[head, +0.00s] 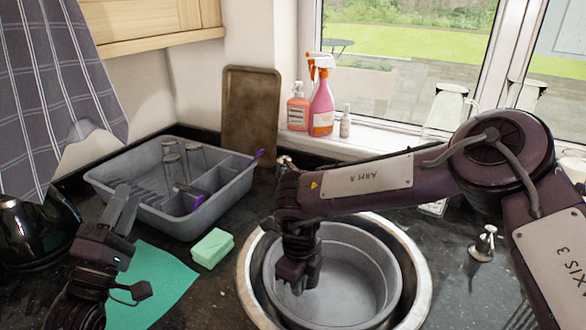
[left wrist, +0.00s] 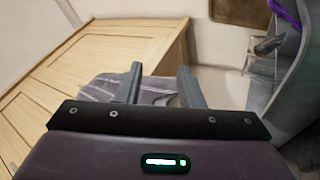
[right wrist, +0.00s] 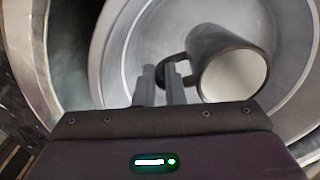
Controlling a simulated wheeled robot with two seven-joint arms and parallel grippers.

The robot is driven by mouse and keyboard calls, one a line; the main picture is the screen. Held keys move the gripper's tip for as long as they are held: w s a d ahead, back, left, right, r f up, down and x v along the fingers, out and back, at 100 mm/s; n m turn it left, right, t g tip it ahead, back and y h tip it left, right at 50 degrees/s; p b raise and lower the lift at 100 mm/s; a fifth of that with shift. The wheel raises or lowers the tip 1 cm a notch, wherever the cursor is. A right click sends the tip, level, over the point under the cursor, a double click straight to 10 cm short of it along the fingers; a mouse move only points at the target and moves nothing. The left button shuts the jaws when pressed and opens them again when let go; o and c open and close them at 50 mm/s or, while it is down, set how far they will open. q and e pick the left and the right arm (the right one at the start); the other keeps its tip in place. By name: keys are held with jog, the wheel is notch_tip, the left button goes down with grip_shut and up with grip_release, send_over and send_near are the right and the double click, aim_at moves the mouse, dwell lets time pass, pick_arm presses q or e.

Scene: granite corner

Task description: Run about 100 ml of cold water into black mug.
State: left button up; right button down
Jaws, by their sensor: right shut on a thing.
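The black mug (right wrist: 212,48) shows in the right wrist view, with its pale round end turned to the camera; whether that end is its base or its inside I cannot tell. My right gripper (right wrist: 171,86) is shut on the mug's handle. In the head view my right gripper (head: 298,278) reaches down into the grey round basin (head: 352,234), and the mug is hidden there by the gripper. The basin sits in the round metal sink (head: 424,268). My left gripper (head: 122,207) is open and empty, over the counter's left side; its spread fingers show in the left wrist view (left wrist: 162,88).
A grey dish rack (head: 120,190) with glasses stands behind the left gripper. A green sponge (head: 212,247) and teal cloth (head: 160,285) lie left of the sink. A chrome fitting (head: 484,243) stands right of it. A checked cloth (head: 60,80) hangs upper left.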

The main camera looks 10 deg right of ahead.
pick_arm(q)
jog(key=w+a+r+m+g+y, duration=0.1)
jog(key=w+a+r+m+y, duration=0.15)
jog(key=a+r+y, duration=0.45)
jog(key=w+a+r+m+g+y, duration=0.15)
jog(key=w+a+r, duration=0.25)
jog(key=a, duration=0.7)
jog(key=w+d+r+m+g+h, duration=0.1)
jog(key=w+d+m+h, duration=0.3)
jog(key=d+m, duration=0.6)
jog(key=w+d+r+m+g+h, duration=0.1)
jog(key=w+d+m+h, duration=0.45)
jog(key=d, duration=0.85)
jog(key=s+d+f+m+g, duration=0.1)
jog(key=d+f+m+g, duration=0.1)
jog(key=d+f+m, duration=0.4)
jog(key=d+f+m+g, duration=0.2)
jog(key=d+m, duration=0.3)
jog(key=d, duration=0.2)
jog(key=m+g, duration=0.2)
jog(key=m, duration=0.5)
send_near(289, 163)
jog(key=x, duration=0.3)
jog(key=d+x, duration=0.1)
jog(key=x, duration=0.1)
jog(key=s+x, duration=0.1)
jog(key=x, duration=0.2)
jog(key=shift+w+d+f, duration=0.15)
jog(key=shift+d+f, duration=0.15)
jog(key=shift+d, duration=0.1)
